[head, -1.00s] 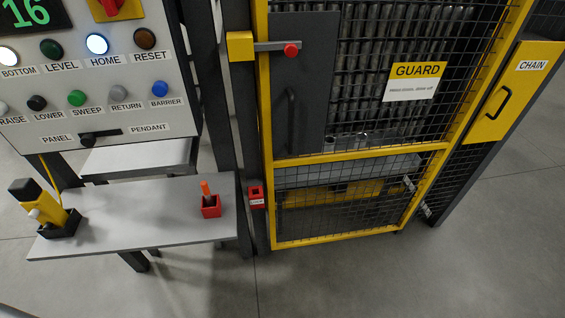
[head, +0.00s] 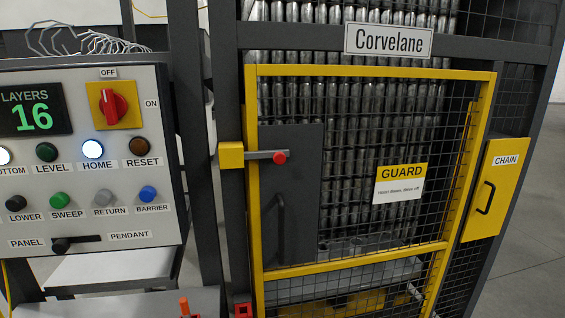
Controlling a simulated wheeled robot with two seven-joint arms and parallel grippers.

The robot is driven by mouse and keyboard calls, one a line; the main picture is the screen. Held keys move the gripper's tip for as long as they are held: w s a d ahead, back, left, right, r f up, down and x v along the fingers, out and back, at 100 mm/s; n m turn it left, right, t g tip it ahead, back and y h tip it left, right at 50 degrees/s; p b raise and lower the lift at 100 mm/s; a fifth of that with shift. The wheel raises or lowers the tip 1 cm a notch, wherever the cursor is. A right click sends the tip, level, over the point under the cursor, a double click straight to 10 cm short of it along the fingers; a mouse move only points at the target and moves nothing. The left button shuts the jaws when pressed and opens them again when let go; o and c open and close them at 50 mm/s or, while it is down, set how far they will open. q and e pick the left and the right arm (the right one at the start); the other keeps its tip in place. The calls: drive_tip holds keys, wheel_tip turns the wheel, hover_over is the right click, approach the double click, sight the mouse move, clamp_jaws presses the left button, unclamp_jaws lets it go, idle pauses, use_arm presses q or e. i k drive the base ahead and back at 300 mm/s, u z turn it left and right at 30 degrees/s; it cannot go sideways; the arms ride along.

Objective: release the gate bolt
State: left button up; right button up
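The gate bolt is a grey bar with a red knob (head: 280,157) at its right end. It runs from a yellow block (head: 231,155) on the dark post across the yellow frame onto the dark gate plate. The gate (head: 251,205) is a yellow-framed mesh door and looks closed. A dark vertical handle (head: 280,228) sits on the plate below the bolt. Neither of my grippers is in the head view.
A control panel (head: 85,228) with buttons and a red rotary switch (head: 115,106) stands to the left. A shelf (head: 150,302) with an orange-topped item (head: 184,306) lies below it. A yellow CHAIN cover (head: 496,190) is at the right. Stacked cans stand behind the mesh.

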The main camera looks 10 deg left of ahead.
sight(279, 157)
drive_tip(key=k, duration=0.5)
drive_tip(key=z, duration=1.1)
drive_tip(key=i, duration=0.7)
drive_tip(key=u, duration=0.5)
